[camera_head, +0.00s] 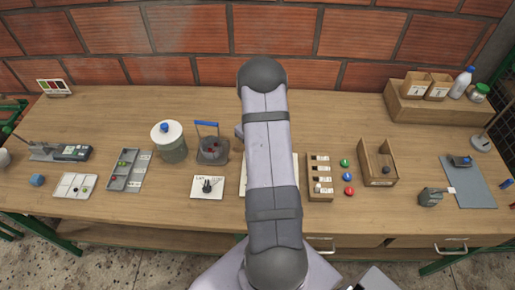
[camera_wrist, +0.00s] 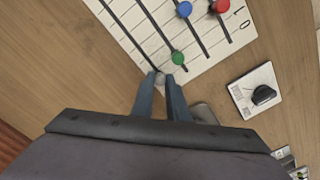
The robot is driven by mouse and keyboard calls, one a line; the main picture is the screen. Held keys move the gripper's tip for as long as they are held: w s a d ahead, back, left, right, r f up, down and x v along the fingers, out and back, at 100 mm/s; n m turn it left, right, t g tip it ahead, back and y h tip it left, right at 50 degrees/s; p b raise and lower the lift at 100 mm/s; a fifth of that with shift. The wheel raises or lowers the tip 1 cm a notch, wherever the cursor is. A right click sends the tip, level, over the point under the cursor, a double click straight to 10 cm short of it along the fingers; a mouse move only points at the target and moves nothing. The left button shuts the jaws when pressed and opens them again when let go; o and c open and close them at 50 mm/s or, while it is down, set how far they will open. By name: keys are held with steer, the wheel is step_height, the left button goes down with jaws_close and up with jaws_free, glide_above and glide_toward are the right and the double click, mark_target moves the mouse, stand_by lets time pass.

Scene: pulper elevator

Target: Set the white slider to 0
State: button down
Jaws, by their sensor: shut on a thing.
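The slider panel (camera_wrist: 130,40) is a white board with several dark slots, seen at the top of the wrist view. A red knob (camera_wrist: 221,6), a blue knob (camera_wrist: 184,9) and a green knob (camera_wrist: 178,58) sit on their slots. The white slider knob (camera_wrist: 160,77) is at the board's near edge, at the lower end of its slot. My gripper (camera_wrist: 161,75) is shut on it, with one finger on each side. Printed marks like 0 and 1 show at the board's right edge. In the head view my arm hides most of the panel (camera_head: 295,175).
A white card with a black knob (camera_wrist: 264,95) lies right of the panel in the wrist view. In the head view, a lidded container (camera_head: 170,146) and a blue-handled basket (camera_head: 209,150) stand left of my arm. A wooden block with switches (camera_head: 319,160) and a wooden bin (camera_head: 379,178) stand right.

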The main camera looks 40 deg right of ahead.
steer(key=shift+w+a, duration=0.6)
steer(key=c, duration=1.7)
jaws_free()
steer(key=shift+r, duration=0.15)
steer(key=shift+r+b, duration=1.3)
steer(key=shift+r, duration=2.25)
